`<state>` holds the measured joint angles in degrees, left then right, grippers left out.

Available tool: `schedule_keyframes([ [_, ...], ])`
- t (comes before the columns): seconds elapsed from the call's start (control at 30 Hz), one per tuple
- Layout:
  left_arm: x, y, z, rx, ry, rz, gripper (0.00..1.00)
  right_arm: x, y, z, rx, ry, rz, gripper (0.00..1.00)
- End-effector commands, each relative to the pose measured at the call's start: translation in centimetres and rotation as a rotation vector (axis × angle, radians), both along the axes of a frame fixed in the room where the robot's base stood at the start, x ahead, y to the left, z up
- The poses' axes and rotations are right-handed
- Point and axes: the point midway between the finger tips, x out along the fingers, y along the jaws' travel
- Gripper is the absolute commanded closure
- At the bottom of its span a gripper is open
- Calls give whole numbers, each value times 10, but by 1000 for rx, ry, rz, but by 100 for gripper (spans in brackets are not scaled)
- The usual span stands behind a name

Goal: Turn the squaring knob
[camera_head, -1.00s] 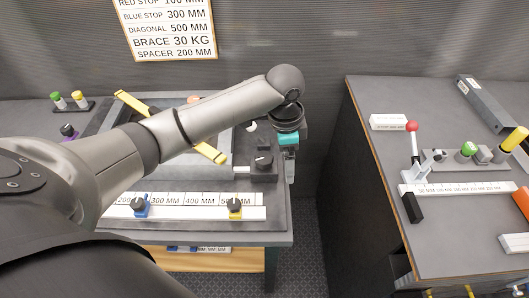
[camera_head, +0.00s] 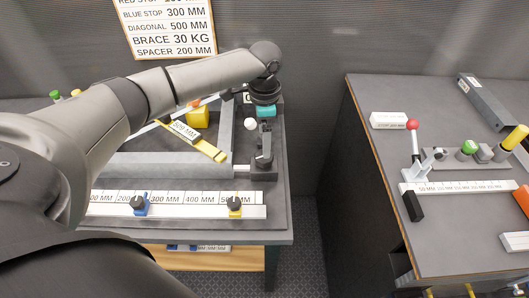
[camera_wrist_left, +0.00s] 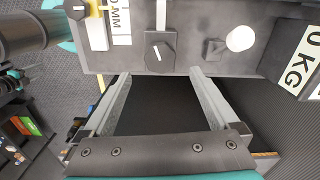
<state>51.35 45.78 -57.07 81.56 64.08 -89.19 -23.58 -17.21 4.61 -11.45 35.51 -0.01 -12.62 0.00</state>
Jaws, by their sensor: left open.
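The squaring knob (camera_head: 263,158) is a dark knob on a dark block at the right end of the grey frame, partly covered from above by my left gripper in the head view. In the left wrist view the knob (camera_wrist_left: 160,52) shows a white pointer line on its face. My left gripper (camera_wrist_left: 160,77) is open and empty; its two grey fingers stand apart, with the tips close to the knob's block and the knob between and beyond them. I cannot tell whether they touch the block. In the head view the gripper (camera_head: 264,128) hangs below its teal band.
A yellow diagonal bar (camera_head: 212,150) reads about 509 MM. A white ball (camera_head: 250,125) stands close to the gripper. A ruler rail (camera_head: 185,212) carries a blue stop (camera_head: 140,206) and a yellow stop (camera_head: 235,209). A second bench (camera_head: 370,160) stands right, across a gap.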

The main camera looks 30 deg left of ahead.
Motion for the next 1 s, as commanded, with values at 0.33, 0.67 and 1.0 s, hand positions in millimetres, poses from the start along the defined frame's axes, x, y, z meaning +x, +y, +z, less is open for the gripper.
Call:
schedule_keyframes([
  [0.33, 0, 0, -56, 1, -1, 0, 6, 0, 0, -7, 0, 0, 0, 50],
  [0.67, 0, 0, -64, 0, -2, 0, 6, 0, 0, -7, 0, 0, 0, 50],
  [1.0, 0, 0, -64, 1, -2, 0, 34, 0, 0, -7, 0, 0, 0, 50],
])
